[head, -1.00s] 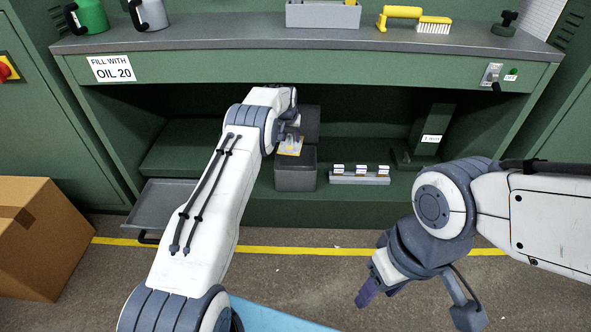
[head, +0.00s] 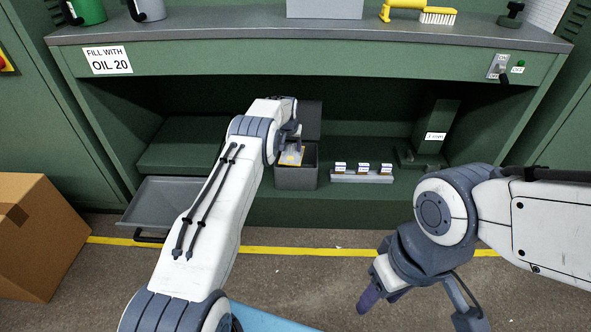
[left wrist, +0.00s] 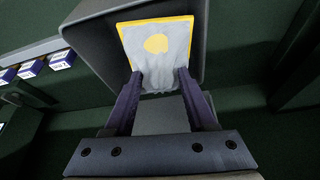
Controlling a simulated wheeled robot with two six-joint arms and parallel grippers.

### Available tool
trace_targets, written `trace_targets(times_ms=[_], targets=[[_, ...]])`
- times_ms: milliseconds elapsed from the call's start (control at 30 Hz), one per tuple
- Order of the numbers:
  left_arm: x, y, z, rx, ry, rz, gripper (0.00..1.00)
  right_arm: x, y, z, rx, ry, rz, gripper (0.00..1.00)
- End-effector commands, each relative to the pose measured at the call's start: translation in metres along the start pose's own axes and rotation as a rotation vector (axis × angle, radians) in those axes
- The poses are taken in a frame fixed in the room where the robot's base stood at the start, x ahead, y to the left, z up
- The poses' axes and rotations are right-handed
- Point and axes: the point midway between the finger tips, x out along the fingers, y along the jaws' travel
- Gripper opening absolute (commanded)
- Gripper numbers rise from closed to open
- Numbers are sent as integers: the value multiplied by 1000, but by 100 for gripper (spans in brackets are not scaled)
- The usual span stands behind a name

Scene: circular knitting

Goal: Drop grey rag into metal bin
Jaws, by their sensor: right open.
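The grey rag (head: 291,159), with a yellow edge and a yellow spot, hangs from my left gripper (head: 292,145) at the mouth of the metal bin (head: 296,179). The bin is a dark grey box on the lower shelf, its lid (head: 312,118) standing open behind. In the left wrist view, the rag (left wrist: 158,42) is bunched between the fingertips of my left gripper (left wrist: 159,76), with the bin's walls (left wrist: 93,42) around it. My right gripper (head: 408,308) is open and empty, low at the right, away from the bin.
A rail with several small labelled boxes (head: 362,177) stands right of the bin. A grey tray (head: 165,202) is to its left. The workbench top (head: 230,32) overhangs the shelf. A green post (head: 436,128) stands at the shelf's right. A cardboard box (head: 40,235) is on the floor.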

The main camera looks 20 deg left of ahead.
Motion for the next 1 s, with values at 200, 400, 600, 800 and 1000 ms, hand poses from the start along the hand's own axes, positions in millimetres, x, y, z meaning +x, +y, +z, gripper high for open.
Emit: trace_targets(times_ms=[200, 400, 600, 800, 1000], targets=[[0, 0, 0, 0, 0, 0, 84, 0, 0, 0, 0, 0, 0, 52], [-3, 0, 0, 0, -1, 0, 84, -2, 0, 0, 0, 0, 0, 52], [-25, 0, -2, 0, 0, 0, 84, -17, -1, -1, 0, 0, 0, 52], [-55, 0, -2, 0, -1, 0, 84, -33, -2, -2, 0, 0, 0, 52], [-74, 0, 0, 0, 0, 0, 84, -41, -3, -2, 0, 0, 0, 52]])
